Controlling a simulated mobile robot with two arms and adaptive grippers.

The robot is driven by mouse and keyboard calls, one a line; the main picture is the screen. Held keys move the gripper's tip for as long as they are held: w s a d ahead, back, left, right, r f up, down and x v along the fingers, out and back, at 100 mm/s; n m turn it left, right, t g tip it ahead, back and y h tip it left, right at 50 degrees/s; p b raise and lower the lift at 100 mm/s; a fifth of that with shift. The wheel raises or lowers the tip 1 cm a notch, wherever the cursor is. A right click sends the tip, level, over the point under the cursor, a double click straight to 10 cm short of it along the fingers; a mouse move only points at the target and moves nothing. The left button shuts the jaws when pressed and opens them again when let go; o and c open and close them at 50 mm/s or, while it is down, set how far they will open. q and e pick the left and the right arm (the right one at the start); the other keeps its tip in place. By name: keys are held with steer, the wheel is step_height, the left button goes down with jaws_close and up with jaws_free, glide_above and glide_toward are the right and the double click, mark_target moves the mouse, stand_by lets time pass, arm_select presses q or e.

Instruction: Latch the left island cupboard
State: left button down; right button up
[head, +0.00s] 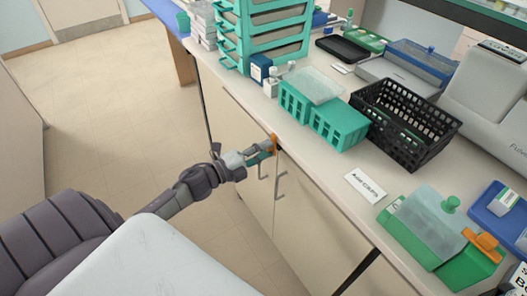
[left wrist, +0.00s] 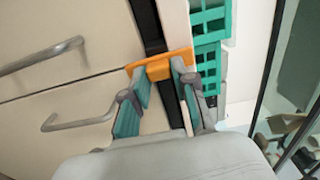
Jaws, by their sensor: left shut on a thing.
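The left island cupboard has two cream doors (head: 240,128) that look shut, each with a metal bar handle (head: 281,183). An orange latch (head: 274,142) sits at the top of the doors, just under the counter edge. It also shows in the left wrist view (left wrist: 160,66), lying across the dark strip (left wrist: 150,28) above the doors. My left gripper (head: 265,152) is shut on the latch, with its teal fingers on either side of it in the left wrist view (left wrist: 162,88). The fingers partly hide the latch. My right gripper is out of view.
The counter above holds teal racks (head: 338,122), a black basket (head: 405,122), a label card (head: 365,186) and a green box (head: 430,225) near its front. A stack of teal trays (head: 262,35) stands at the back left. The floor (head: 110,110) left of the cupboard is clear.

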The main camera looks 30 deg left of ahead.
arm_select(q)
steer(key=shift+f, duration=0.1)
stand_by(0.3)
steer(key=c, duration=0.9)
jaws_free()
steer(key=v, duration=1.2)
steer(key=shift+d, duration=0.1)
